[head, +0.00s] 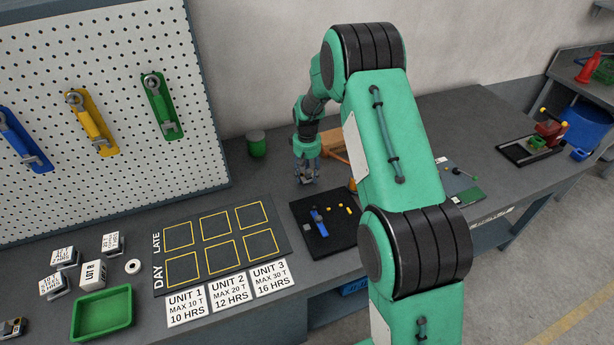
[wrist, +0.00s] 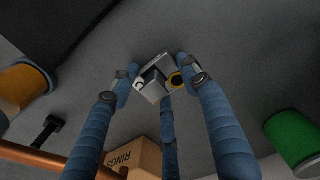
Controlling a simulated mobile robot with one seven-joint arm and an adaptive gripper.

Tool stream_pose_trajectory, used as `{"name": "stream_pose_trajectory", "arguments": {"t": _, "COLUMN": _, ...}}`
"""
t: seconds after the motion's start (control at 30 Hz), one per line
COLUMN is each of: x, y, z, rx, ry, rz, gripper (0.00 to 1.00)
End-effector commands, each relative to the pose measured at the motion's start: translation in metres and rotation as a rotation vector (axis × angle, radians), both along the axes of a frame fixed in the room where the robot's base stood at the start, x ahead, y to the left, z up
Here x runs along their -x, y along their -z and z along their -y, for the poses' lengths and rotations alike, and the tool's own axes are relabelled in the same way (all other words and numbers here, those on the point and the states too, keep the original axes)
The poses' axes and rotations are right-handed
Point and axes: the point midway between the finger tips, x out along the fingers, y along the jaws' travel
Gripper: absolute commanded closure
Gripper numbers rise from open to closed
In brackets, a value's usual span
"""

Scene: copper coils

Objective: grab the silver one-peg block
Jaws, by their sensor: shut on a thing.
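My gripper (wrist: 154,78) has its blue fingers closed around a small silver block (wrist: 150,90) in the wrist view. The block has pale and dark grey faces, and a yellow ring with a dark centre shows at its right side. Its peg cannot be made out clearly, and the fingers hide part of it. In the head view my gripper (head: 306,178) is over the workbench, just behind the black board; the block is too small to tell there.
The black board (head: 335,243) holds blue and yellow pieces. A green cylinder (head: 257,145) stands left of my gripper. A box marked RINGS (wrist: 147,155) and a copper bar (wrist: 50,158) are close by. The day/late planning board (head: 222,222) lies to the left.

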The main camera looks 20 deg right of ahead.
Motion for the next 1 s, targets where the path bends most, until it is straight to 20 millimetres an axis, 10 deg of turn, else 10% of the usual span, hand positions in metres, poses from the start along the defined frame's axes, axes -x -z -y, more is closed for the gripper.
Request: {"name": "stream_pose_trajectory", "arguments": {"t": 1.0, "x": 0.0, "y": -0.1, "z": 0.0, "rx": 0.0, "ry": 0.0, "rz": 0.0, "gripper": 0.93}}
